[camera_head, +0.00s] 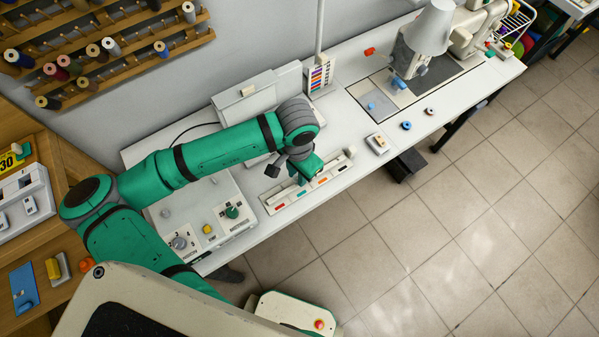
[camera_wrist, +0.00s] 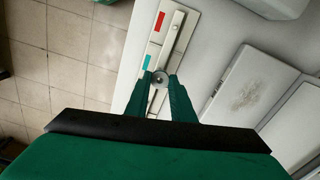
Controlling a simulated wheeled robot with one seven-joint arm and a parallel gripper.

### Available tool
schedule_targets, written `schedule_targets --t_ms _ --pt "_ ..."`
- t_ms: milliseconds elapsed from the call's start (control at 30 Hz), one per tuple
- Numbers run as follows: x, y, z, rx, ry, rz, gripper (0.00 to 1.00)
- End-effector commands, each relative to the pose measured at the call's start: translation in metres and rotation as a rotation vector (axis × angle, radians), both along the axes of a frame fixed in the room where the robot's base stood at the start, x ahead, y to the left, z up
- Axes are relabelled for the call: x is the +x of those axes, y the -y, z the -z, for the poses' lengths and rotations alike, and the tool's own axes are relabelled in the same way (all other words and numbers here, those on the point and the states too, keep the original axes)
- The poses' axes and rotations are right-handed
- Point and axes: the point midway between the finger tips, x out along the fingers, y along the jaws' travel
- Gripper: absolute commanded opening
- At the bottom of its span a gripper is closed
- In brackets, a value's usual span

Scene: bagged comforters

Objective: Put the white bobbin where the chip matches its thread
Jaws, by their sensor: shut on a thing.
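A pale grey-white round bobbin (camera_wrist: 160,79) with a dark centre sits between the fingertips of my gripper (camera_wrist: 160,84) in the wrist view. My gripper is shut on it. In the head view my gripper (camera_head: 306,178) is over the long white chip rack (camera_head: 270,208), and the bobbin is hidden there. In the wrist view a red-orange chip (camera_wrist: 158,21) and a teal chip (camera_wrist: 146,62) show beyond the bobbin. I cannot tell whether the bobbin touches the rack.
A blue bobbin (camera_head: 407,125) and a reddish bobbin (camera_head: 429,111) lie on the white table (camera_head: 460,97) to the right. A small box (camera_head: 377,143) stands near the table's front edge. A control box with knobs (camera_head: 207,215) is left of the rack. A sewing machine (camera_head: 425,45) stands at the back.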

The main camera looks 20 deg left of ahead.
Motion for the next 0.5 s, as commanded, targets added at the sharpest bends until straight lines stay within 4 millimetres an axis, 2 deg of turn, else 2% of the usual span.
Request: schedule_targets --t_ms 100,500 --pt "-0.0008 -0.0009 0.0108 0.0 0.0 -0.002 0.01" --pt "-0.001 -0.0012 0.0152 -0.001 0.0 -0.004 0.01"
